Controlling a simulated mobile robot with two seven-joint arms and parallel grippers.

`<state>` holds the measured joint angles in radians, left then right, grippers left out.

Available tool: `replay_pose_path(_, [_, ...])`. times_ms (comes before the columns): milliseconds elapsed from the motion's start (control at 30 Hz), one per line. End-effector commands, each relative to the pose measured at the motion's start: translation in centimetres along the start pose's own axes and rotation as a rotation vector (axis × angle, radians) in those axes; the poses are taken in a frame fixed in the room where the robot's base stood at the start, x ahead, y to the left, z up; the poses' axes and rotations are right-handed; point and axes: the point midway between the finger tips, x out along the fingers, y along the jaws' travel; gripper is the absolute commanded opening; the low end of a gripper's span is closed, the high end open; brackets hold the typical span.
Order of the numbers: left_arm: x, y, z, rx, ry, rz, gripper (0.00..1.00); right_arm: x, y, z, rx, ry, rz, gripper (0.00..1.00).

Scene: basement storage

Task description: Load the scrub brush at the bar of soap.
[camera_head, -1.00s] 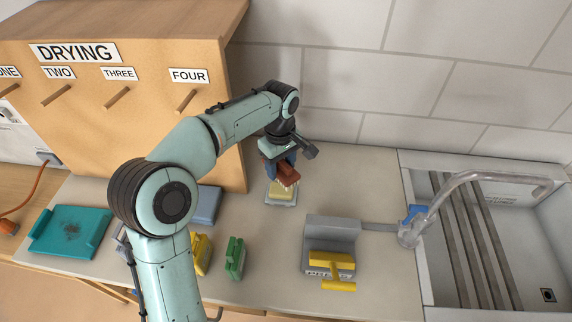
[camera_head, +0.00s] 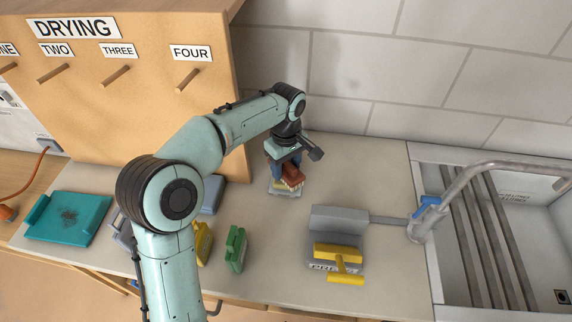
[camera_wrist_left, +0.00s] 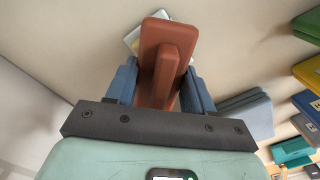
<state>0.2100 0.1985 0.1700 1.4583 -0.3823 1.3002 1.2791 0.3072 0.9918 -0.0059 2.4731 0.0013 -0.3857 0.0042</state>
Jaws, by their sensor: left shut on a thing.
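My left gripper (camera_head: 286,160) is shut on the red-brown scrub brush (camera_head: 293,177). In the left wrist view, the brush (camera_wrist_left: 166,65) sits between the blue fingers (camera_wrist_left: 160,88). The pale yellow bar of soap (camera_head: 278,186) lies in a light grey dish (camera_head: 285,194) on the counter. The brush is right over the soap and hides much of it; I cannot tell whether they touch. In the left wrist view, a corner of the light dish (camera_wrist_left: 131,40) shows behind the brush. My right gripper is not in view.
Green (camera_head: 236,250), yellow (camera_head: 204,243) and blue-grey (camera_head: 213,198) blocks stand left of the dish. A grey fixture with a yellow handle (camera_head: 338,250) is to the right, before the sink (camera_head: 425,210). The teal tray (camera_head: 68,217) is far left. A wooden peg board (camera_head: 130,120) stands behind.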

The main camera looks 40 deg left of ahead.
Motion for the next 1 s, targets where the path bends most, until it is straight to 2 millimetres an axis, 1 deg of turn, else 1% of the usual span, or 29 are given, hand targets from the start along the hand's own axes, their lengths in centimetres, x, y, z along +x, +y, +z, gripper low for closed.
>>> replay_pose_path(333, [0.07,-0.01,0.01,0.0,0.0,0.0,0.28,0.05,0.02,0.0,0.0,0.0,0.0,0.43])
replay_pose_path(1000, [0.9,-0.01,0.02,0.0,0.0,0.0,0.28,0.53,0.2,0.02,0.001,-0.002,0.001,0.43])
